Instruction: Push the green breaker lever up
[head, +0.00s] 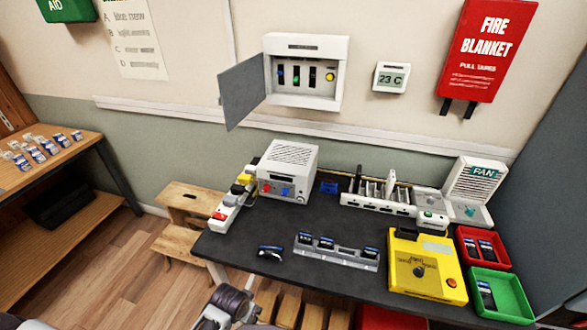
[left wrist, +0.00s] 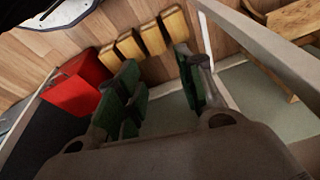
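The breaker box (head: 305,42) is fixed to the wall at upper centre in the head view. Its grey door (head: 243,92) is swung open to the left. My left gripper (head: 238,304) is at the bottom of the head view, in front of the table and far below the box. In the left wrist view its fingers (left wrist: 160,95) are apart with nothing between them. My right gripper is not in view.
A dark table (head: 275,222) stands below the box. It carries a white power unit (head: 288,170), a phone rack (head: 336,253), a yellow tester (head: 427,266), and red (head: 482,246) and green (head: 498,295) trays. A thermostat (head: 391,78) is right of the box.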

